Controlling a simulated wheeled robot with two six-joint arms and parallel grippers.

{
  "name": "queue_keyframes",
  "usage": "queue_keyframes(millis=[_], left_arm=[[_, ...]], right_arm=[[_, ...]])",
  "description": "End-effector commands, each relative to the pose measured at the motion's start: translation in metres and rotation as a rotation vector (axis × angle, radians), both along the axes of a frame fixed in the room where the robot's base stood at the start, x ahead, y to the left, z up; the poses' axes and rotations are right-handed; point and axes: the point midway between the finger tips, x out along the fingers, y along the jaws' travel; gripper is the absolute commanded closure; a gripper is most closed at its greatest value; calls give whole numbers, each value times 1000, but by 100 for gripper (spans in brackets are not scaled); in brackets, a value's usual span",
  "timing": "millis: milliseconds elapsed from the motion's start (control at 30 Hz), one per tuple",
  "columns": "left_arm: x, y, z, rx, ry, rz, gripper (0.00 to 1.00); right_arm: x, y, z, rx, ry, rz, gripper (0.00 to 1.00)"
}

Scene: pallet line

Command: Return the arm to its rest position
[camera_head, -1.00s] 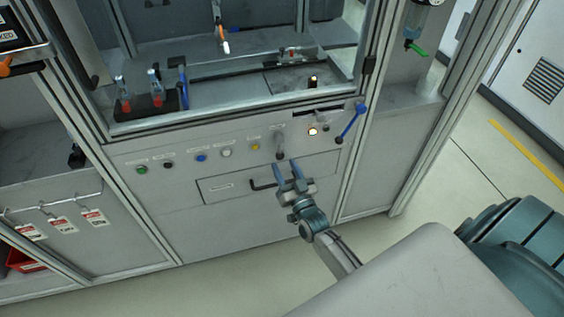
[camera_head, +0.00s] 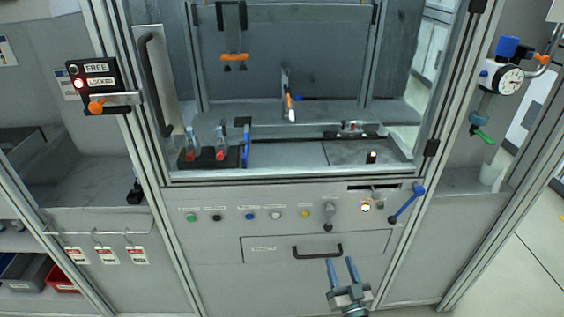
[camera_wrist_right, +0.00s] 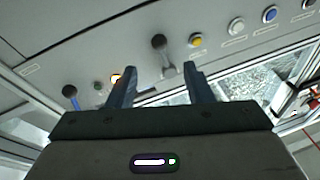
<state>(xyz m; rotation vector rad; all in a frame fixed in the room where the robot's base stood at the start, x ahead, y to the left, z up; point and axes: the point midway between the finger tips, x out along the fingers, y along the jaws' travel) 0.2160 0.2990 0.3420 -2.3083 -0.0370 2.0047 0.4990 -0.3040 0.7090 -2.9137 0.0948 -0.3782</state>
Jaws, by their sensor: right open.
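My right gripper (camera_head: 341,270) is at the bottom of the head view, in front of the grey machine front, just below the black drawer handle (camera_head: 318,252). Its two blue-grey fingers are spread and nothing is between them. In the right wrist view my right gripper (camera_wrist_right: 160,84) shows the same open fingers, with a grey-black lever (camera_wrist_right: 163,50) on the panel beyond them. Whether the fingers touch anything cannot be seen, but they look apart from the panel. My left gripper is not in view.
The panel has several buttons, such as a yellow one (camera_head: 304,214), and a blue lever (camera_head: 406,203) at right. A lock box (camera_head: 92,80) with a lit red light is at left. A gauge (camera_head: 508,79) is at right. Floor (camera_head: 510,270) is free at lower right.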

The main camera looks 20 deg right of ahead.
Motion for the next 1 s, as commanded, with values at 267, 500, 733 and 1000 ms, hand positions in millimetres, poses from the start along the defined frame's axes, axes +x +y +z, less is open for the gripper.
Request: queue_keyframes(millis=[267, 500, 733, 1000], left_arm=[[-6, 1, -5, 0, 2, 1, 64], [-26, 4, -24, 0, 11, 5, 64], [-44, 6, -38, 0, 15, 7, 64], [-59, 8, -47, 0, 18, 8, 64]], right_arm=[[-9, 3, -73, -34, 228, 23, 54], [-83, 6, -237, -106, 771, 78, 54], [-209, 3, -356, -161, 1278, 124, 54], [-327, -2, -411, -200, 1656, 157, 54]])
